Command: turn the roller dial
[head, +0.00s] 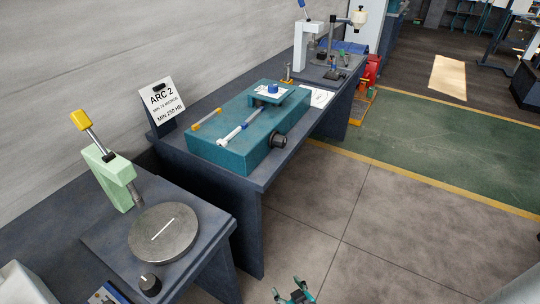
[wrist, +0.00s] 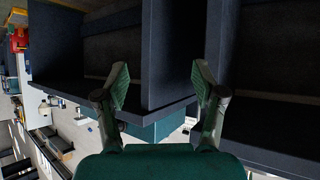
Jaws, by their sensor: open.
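Two dark knobs show in the head view, and I cannot tell for certain which is the roller dial. One black knob (head: 278,141) sticks out from the front face of the teal machine (head: 225,157). Another black knob (head: 150,284) stands on the near bench by a round grey plate (head: 163,233) with a white line. My gripper (head: 289,287) is at the bottom edge of the head view, over the floor, open and apart from both knobs. In the wrist view its fingers (wrist: 160,88) are spread with nothing between them. Part of the teal machine (wrist: 150,131) shows beyond them.
The dark middle bench (head: 250,177) carries the machine and a sign (head: 161,101) reading "ARC 2". A pale green press (head: 112,175) with a yellow handle stands on the near bench (head: 213,230). Open grey floor (head: 330,215) lies right of the benches.

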